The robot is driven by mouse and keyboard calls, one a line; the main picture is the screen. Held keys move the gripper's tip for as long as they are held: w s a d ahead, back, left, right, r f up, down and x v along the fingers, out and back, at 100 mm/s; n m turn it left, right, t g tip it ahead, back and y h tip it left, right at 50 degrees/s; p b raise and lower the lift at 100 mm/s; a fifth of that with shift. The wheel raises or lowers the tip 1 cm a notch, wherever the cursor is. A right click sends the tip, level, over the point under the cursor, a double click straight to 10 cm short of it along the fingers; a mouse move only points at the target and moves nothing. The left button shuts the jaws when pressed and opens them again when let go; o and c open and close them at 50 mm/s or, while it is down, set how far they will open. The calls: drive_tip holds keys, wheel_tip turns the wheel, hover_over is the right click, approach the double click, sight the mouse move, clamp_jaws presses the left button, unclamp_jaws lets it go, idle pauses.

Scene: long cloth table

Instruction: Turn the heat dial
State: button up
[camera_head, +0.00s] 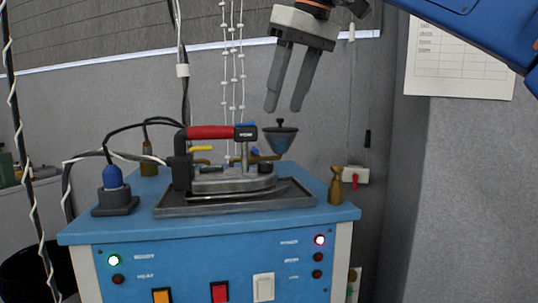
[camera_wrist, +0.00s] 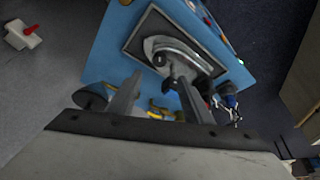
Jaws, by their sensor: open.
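A steam iron with a red handle (camera_head: 210,132) rests on a dark tray (camera_head: 172,211) on top of a blue cabinet (camera_head: 340,214). The iron's grey body (camera_head: 235,184) also shows in the wrist view (camera_wrist: 166,46). I cannot make out for sure which part is the heat dial; a small dark round spot (camera_wrist: 159,60) shows on the iron in the wrist view. My gripper (camera_head: 284,106) is open and empty, above the back right of the cabinet, higher than the iron. In the wrist view its fingers (camera_wrist: 156,86) point toward the iron, apart from it.
A blue funnel (camera_head: 281,139) stands behind the iron, just below my fingertips. A brass fitting (camera_head: 335,186) stands at the right corner and a blue-capped plug (camera_head: 113,180) at the left. Cables hang behind. The cabinet front carries switches and lamps (camera_head: 320,240).

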sight(267, 162)
drive_tip(key=x, duration=1.3)
drive_tip(key=c, duration=1.1)
